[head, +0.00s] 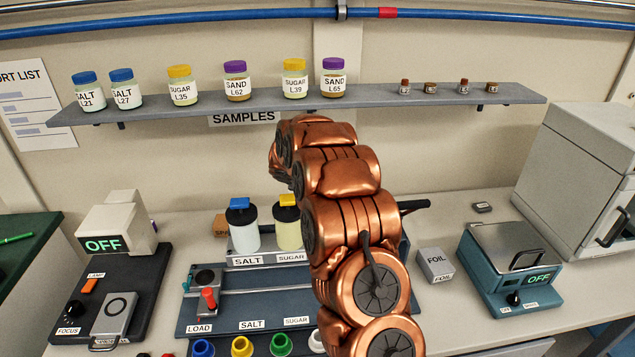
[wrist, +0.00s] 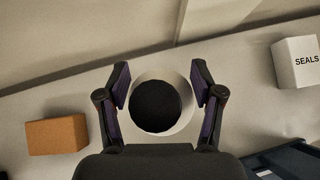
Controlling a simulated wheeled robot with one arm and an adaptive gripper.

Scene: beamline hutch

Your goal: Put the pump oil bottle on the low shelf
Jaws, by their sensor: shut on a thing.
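In the wrist view a white round bottle (wrist: 155,108) with a wide black top stands between the fingers of my gripper (wrist: 160,68), seen from above. In the head view my copper arm hides the gripper and this bottle. One grey wall shelf (head: 365,98) marked SAMPLES shows in the head view; whether it is the low shelf I cannot tell.
Several jars and small vials stand along the shelf, with gaps between. An orange-brown box (wrist: 57,135) and a white SEALS box (wrist: 297,63) flank the held bottle. SALT (head: 244,228) and SUGAR (head: 288,231) bottles, a FOIL box (head: 435,264) and a teal hotplate (head: 510,262) stand nearby.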

